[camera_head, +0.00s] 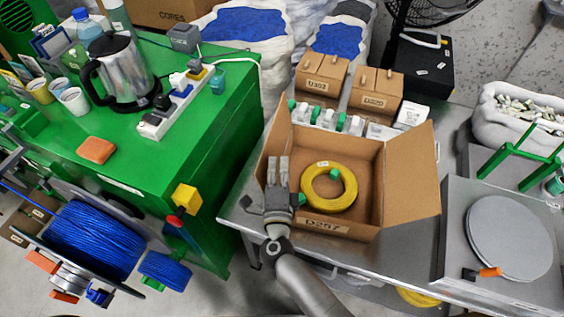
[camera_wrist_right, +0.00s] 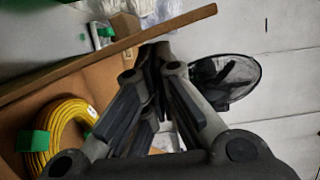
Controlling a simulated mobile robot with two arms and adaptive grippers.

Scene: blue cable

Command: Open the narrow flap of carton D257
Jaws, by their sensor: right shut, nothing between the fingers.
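Carton D257 (camera_head: 325,228) sits on the grey metal table with its top open in the head view. A wide flap (camera_head: 412,178) stands folded outward on its right side. A yellow cable coil (camera_head: 329,187) with a green clip lies inside; it also shows in the right wrist view (camera_wrist_right: 72,128). My right gripper (camera_head: 277,168) is shut and empty at the carton's left side, fingers pointing away from me. It hides part of the left wall, and I cannot tell whether it touches. In the right wrist view, a brown carton edge (camera_wrist_right: 105,57) runs beside the gripper (camera_wrist_right: 152,65).
Two closed cartons (camera_head: 320,80) (camera_head: 375,91) stand behind D257, with white and green parts between. A green bench (camera_head: 140,190) with a kettle (camera_head: 122,72) and power strip (camera_head: 180,103) is on the left. A round grey plate (camera_head: 510,238) is at the right.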

